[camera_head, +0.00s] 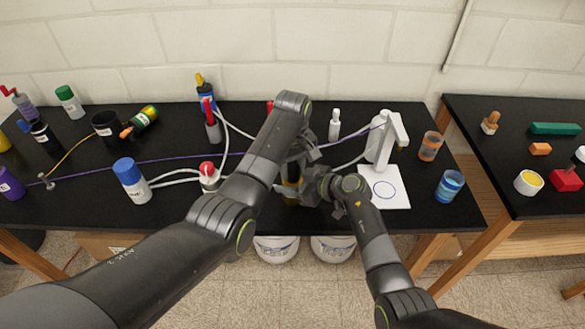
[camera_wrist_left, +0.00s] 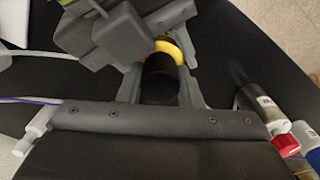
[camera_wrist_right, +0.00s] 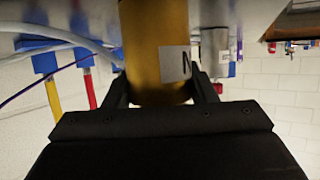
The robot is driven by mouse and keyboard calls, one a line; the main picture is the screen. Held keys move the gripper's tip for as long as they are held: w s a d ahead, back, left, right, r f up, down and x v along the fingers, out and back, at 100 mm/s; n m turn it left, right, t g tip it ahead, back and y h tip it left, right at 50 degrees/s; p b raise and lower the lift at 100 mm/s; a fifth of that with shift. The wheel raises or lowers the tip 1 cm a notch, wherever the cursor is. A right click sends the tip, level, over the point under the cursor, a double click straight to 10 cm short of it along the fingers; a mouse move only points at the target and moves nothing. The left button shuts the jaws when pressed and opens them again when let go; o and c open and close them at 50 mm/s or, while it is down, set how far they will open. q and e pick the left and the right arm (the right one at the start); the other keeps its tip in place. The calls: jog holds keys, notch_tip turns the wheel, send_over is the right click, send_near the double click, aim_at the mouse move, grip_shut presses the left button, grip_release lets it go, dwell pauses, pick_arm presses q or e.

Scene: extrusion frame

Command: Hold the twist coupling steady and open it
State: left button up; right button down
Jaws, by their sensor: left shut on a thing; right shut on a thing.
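The twist coupling is mostly hidden behind my grippers in the head view. In the right wrist view it shows as a gold cylinder (camera_wrist_right: 157,45) with a white label. In the left wrist view it shows as a dark cylinder (camera_wrist_left: 160,80) with a yellow ring (camera_wrist_left: 172,48) above it. My left gripper (camera_wrist_left: 160,92) is shut with its fingers on either side of the dark part. My right gripper (camera_wrist_right: 161,92) is shut on the gold body, one finger on each side. Both grippers are close together at the front middle of the black table.
Bottles, hoses and a red-topped container (camera_head: 208,176) stand to the left on the table (camera_head: 250,218). A white stand (camera_head: 381,145), a paper sheet with a blue ring (camera_head: 398,200) and cups (camera_head: 430,146) stand to the right. White buckets (camera_head: 277,249) are below the front edge.

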pick_arm(q)
jog(key=n, duration=0.5)
jog(key=shift+r, duration=0.15)
dwell(0.5)
jog(key=shift+r, duration=1)
jog(key=shift+r, duration=2)
